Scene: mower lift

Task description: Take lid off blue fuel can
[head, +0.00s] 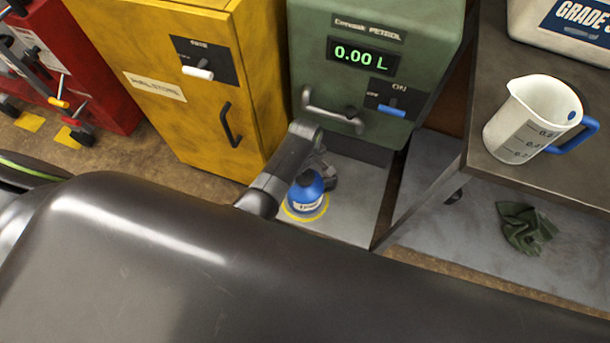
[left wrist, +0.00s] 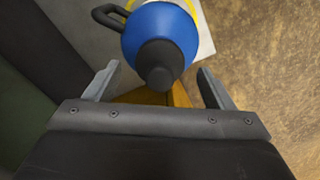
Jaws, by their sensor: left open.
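The blue fuel can (head: 304,193) stands in a yellow ring on the grey base plate below the green petrol dispenser. In the left wrist view the blue can (left wrist: 136,36) has a dark handle on its left side and a black lid (left wrist: 158,64) on top. My left gripper (head: 316,168) is at the top of the can and covers part of it in the head view. In the left wrist view the gripper (left wrist: 158,68) is open, with one finger on each side of the lid and gaps to both. The right gripper is not in view.
The green petrol dispenser (head: 372,45) reads 0.00 L, with a yellow cabinet (head: 175,110) left of it. A workbench (head: 545,178) at the right holds a measuring jug (head: 520,125). A green cloth (head: 525,228) lies on the lower shelf.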

